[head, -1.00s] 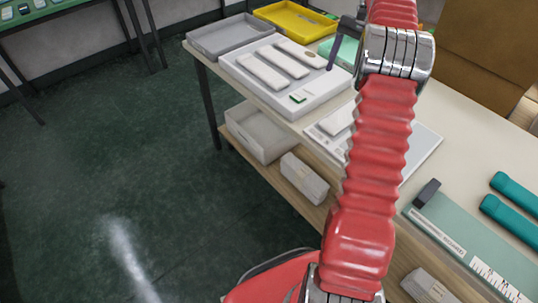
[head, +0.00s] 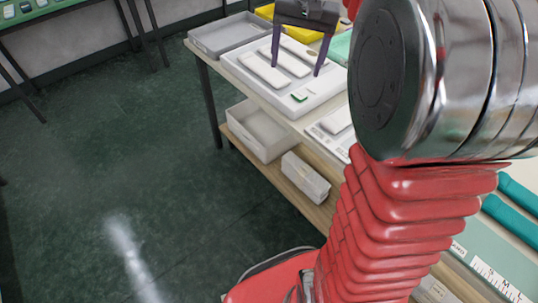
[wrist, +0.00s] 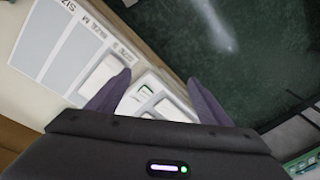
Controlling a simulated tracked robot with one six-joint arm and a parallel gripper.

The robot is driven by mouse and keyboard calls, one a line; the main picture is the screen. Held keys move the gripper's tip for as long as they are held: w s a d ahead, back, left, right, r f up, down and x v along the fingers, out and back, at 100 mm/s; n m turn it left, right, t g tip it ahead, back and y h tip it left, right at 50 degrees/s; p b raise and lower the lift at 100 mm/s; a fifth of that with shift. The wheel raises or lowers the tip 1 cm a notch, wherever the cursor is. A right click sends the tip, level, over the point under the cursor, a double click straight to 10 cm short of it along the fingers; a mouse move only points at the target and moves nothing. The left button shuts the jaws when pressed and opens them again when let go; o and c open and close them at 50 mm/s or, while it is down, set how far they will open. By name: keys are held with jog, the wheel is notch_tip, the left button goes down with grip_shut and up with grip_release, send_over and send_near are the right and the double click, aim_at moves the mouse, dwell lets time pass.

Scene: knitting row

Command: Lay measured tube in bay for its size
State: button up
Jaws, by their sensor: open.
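My gripper (head: 297,70) is open and empty, its two dark purple fingers pointing down above the white tray (head: 312,104). The tray holds several long white pieces (head: 264,71) and a small green-marked tag (head: 299,97). In the wrist view, my gripper (wrist: 158,80) has its fingers apart on either side of the tray. A grey-and-white board with size lettering (wrist: 62,45) lies beside the tray, with a white piece (wrist: 101,74) at its near end. Two teal tubes (head: 517,190) lie at the right, partly hidden by my arm.
A ruler board (head: 490,268) lies at the right. A grey bin (head: 258,133) and a pale box (head: 305,177) sit on the lower shelf. The green floor at left is clear.

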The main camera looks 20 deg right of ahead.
jog(key=s+a+f+n+t, duration=0.2)
jog(key=s+a+f+n, duration=0.1)
jog(key=s+a, duration=0.5)
jog(key=s+a+f+n+t, duration=0.2)
jog(key=s+a, duration=0.5)
jog(key=s, duration=0.4)
jog(key=shift+s+a+f+n, duration=0.25)
jog(key=shift+a+f+n, duration=0.1)
jog(key=shift+f+n, duration=0.55)
jog(key=shift+r, duration=0.1)
jog(key=shift+c, duration=0.4)
